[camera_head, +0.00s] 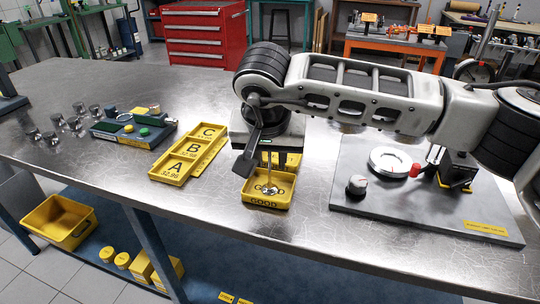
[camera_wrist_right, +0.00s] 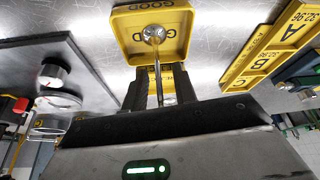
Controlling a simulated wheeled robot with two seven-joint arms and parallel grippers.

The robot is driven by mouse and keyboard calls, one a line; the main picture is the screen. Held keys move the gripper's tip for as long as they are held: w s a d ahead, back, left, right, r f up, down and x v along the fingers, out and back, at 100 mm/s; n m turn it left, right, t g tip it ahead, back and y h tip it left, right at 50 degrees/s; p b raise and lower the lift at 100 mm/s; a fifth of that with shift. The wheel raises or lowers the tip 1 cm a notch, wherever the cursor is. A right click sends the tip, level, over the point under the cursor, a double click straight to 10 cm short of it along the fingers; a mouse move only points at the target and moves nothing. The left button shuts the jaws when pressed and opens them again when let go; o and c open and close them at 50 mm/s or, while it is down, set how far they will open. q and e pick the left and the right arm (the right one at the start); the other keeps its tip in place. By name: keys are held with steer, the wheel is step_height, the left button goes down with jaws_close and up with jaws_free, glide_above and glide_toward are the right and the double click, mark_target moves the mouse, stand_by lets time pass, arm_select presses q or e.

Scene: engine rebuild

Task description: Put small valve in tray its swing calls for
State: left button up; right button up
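The small valve (camera_head: 269,188) is a thin metal stem with a round head. It is head down at the GOOD tray (camera_head: 253,199), a yellow tray near the table's front edge, and its stem points up towards my right gripper (camera_head: 262,152). In the right wrist view the valve head (camera_wrist_right: 154,34) shows against the tray floor. The stem runs up between the fingers of the right gripper (camera_wrist_right: 160,92), with a gap on each side, so the gripper looks open around it. Whether the head touches the tray floor is hard to tell. My left gripper is out of view.
Another yellow tray (camera_wrist_right: 168,82) lies behind the GOOD tray, partly hidden. Yellow trays A, B and C (camera_head: 188,154) lie to the left. A grey plate (camera_head: 400,215) with a dial gauge stand (camera_head: 456,169) is at right. Several metal cylinders (camera_head: 57,121) stand at far left.

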steer(key=shift+s+r, duration=0.1)
steer(key=shift+r, duration=0.4)
arm_select(q)
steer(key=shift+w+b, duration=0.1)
steer(key=shift+b, duration=0.5)
arm_select(e)
steer(key=v, duration=1.1)
steer(key=shift+r, duration=0.1)
